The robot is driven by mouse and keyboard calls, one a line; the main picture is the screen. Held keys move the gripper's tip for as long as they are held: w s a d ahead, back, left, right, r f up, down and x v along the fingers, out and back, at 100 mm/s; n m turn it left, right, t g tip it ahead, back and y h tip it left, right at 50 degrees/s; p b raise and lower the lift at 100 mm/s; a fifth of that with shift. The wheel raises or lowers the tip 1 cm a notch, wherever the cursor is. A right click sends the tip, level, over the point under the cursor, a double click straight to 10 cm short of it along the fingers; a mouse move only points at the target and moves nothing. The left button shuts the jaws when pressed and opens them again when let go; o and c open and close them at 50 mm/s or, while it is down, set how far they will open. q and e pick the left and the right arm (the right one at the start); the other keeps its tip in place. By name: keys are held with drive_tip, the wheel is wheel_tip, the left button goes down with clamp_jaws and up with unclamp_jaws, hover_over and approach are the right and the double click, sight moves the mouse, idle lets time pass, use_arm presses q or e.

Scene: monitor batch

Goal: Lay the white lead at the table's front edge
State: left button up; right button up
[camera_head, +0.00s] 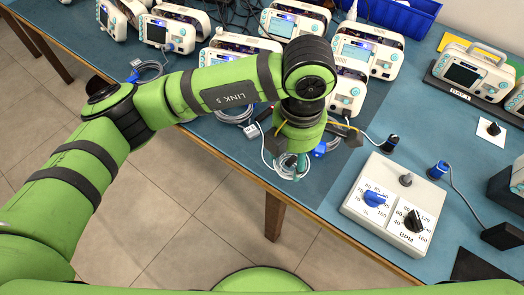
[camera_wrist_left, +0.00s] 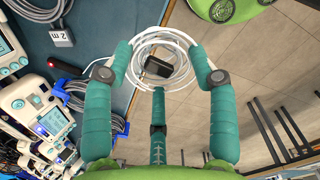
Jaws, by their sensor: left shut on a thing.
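The white lead (camera_wrist_left: 142,50) is a coiled loop of white cable with a black plug block in its middle. My left gripper (camera_wrist_left: 163,62), with teal fingers, is shut on it, one finger at each side of the coil. In the head view the left gripper (camera_head: 292,162) points down at the table's front edge (camera_head: 318,212), and the white coil (camera_head: 283,172) shows around its fingertips. In the wrist view the coil overlaps the table edge and the floor beyond. I cannot tell whether it touches the table. My right gripper is not in view.
Several white monitors (camera_head: 352,52) with grey leads stand behind the gripper. A grey control box (camera_head: 392,205) with two dials is to its right. A blue bin (camera_head: 402,14) is at the back. The blue tabletop between gripper and control box is mostly bare.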

use_arm(q)
drive_tip(key=shift+s+d+r+n, duration=0.3)
drive_tip(key=shift+d+r+n, duration=0.1)
drive_tip(key=shift+d+r, duration=0.1)
drive_tip(key=shift+f, duration=0.1)
drive_tip(key=shift+n, duration=0.3)
drive_tip(key=w+a+f+p, duration=0.1)
drive_tip(key=w+a+f, duration=0.1)
drive_tip(key=w+f, duration=0.1)
drive_tip(key=w+a+f+p, duration=0.2)
drive_tip(key=w+f, duration=0.1)
drive_tip(key=f, duration=0.1)
drive_tip(key=w+a+f+p, duration=0.1)
drive_tip(key=w+a+f, duration=0.1)
drive_tip(key=w+f, duration=0.1)
drive_tip(key=shift+a+f+p, duration=0.15)
drive_tip(key=shift+a+p, duration=0.2)
drive_tip(key=shift+p, duration=0.05)
drive_tip(key=shift+w+f, duration=0.1)
drive_tip(key=shift+f, duration=0.2)
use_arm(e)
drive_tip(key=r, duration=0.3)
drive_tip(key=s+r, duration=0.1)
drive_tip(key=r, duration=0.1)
use_arm(q)
drive_tip(key=shift+f, duration=0.1)
